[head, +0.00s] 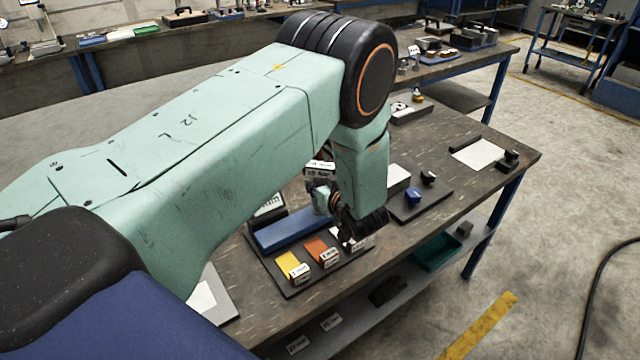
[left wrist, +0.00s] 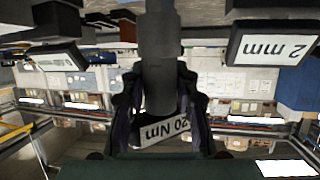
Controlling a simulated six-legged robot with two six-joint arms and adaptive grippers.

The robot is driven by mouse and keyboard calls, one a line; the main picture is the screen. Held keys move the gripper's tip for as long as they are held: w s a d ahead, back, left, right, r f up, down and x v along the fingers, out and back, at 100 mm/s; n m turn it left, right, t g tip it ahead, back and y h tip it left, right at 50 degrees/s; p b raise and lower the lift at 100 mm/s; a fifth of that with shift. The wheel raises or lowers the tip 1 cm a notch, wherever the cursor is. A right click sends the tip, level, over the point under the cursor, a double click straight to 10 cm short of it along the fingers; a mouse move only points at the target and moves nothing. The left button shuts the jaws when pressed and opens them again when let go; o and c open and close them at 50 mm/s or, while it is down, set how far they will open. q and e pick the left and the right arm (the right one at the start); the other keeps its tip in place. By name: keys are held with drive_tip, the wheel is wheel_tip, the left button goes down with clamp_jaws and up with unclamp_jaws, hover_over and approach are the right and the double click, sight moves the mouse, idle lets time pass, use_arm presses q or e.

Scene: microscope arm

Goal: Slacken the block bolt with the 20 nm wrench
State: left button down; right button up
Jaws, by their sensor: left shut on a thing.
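My left gripper (head: 320,190) is at the end of the arm that reaches across the bench, over the tray of labelled blocks. In the left wrist view, which is upside down, my left gripper (left wrist: 160,95) is shut on the dark grey 20 Nm wrench (left wrist: 160,45). The label reading 20 Nm (left wrist: 165,131) shows between and below the fingers. In the head view a small white label (head: 320,167) shows just above the gripper; the wrench itself is mostly hidden there. I cannot make out the block bolt. My right gripper is not in view.
A dark tray (head: 291,291) bears a yellow block (head: 288,264), an orange block (head: 317,247) and a blue box (head: 290,231). A blue item (head: 413,196) stands on a dark plate to the right. A white sheet (head: 478,154) lies near the right edge. Bare bench top lies between.

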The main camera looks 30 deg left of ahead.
use_arm(q)
drive_tip(key=shift+s+f, duration=0.1)
drive_tip(key=shift+f, duration=0.15)
drive_tip(key=shift+r, duration=0.15)
drive_tip(key=shift+r+p, duration=0.3)
drive_tip(key=shift+r, duration=0.05)
drive_tip(key=shift+r, duration=0.1)
drive_tip(key=shift+w, duration=0.2)
drive_tip(key=shift+s, duration=0.15)
idle(0.5)
drive_tip(key=shift+f+b, duration=1)
drive_tip(key=shift+f, duration=0.35)
idle(0.6)
